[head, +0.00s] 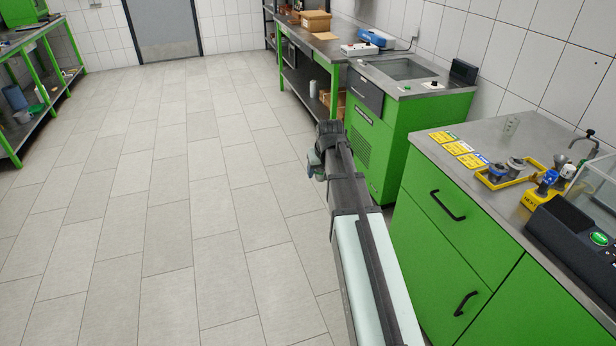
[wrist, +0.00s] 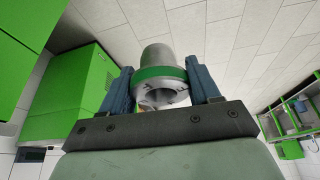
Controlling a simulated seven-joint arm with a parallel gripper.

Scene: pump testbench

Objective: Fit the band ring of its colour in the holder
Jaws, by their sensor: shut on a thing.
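In the wrist view my gripper (wrist: 161,82) is shut on a grey cylindrical part (wrist: 157,56) with a green band around it. One blue finger presses on each side. The part's open end, with a round bore, faces the camera. In the head view my arm ends above the floor, left of the green cabinets, and the held part is hard to make out there. A yellow tray (head: 484,181) on the right counter holds grey parts (head: 513,167). A yellow block (head: 535,198) marked "NEXT" carries a blue-topped part (head: 547,180). I cannot tell which is the holder.
Several yellow cards (head: 457,147) with coloured edges lie on the counter (head: 440,133). A black device (head: 578,232) with a green button stands at its near right. A sink cabinet (head: 410,120) stands behind my arm. The floor at left is clear.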

